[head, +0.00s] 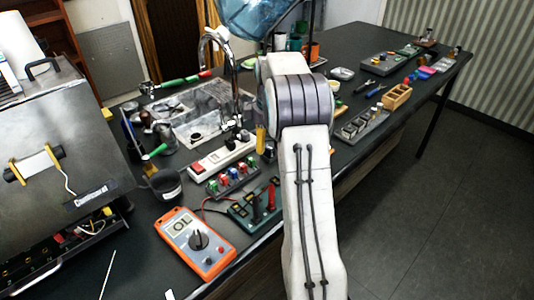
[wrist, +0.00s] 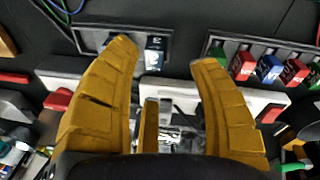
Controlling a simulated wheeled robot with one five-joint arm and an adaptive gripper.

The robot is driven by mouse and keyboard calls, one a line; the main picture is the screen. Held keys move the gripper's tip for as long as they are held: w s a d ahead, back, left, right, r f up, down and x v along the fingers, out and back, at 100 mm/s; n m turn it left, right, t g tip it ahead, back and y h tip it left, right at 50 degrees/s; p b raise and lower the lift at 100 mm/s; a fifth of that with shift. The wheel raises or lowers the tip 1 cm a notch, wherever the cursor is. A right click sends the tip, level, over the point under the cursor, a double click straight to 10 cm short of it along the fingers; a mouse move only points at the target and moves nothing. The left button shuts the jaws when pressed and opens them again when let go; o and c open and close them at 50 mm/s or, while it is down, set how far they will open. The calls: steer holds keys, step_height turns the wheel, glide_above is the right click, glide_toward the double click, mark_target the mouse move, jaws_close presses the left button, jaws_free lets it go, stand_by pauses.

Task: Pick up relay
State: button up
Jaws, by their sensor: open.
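My gripper (wrist: 163,52) is open, with its two yellow fingers spread wide and nothing held between them. A small dark block with a pale marking, which looks like the relay (wrist: 155,45), sits in a grey holder (wrist: 90,42) between the fingertips in the wrist view. I cannot tell its height below the tips. The left finger hides part of the holder. In the head view, one yellow finger (head: 260,138) shows beside my arm, near the end of the white power strip (head: 222,158). My arm hides the rest of the gripper there.
A rack of coloured blocks (head: 232,180) stands beside the strip; its blocks show at upper right in the wrist view (wrist: 268,68). An orange multimeter (head: 195,243) and a board with red parts (head: 255,205) lie nearer.

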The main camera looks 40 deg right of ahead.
steer(key=shift+w+d+f, duration=0.1)
steer(key=shift+d+f, duration=0.05)
steer(key=shift+f, duration=0.7)
steer(key=shift+w+d+f, duration=0.15)
steer(key=shift+d+f, duration=0.05)
steer(key=shift+f, duration=0.6)
steer(key=shift+w+d+f, duration=0.1)
steer(key=shift+d+f, duration=0.05)
steer(key=shift+f, duration=0.7)
jaws_close()
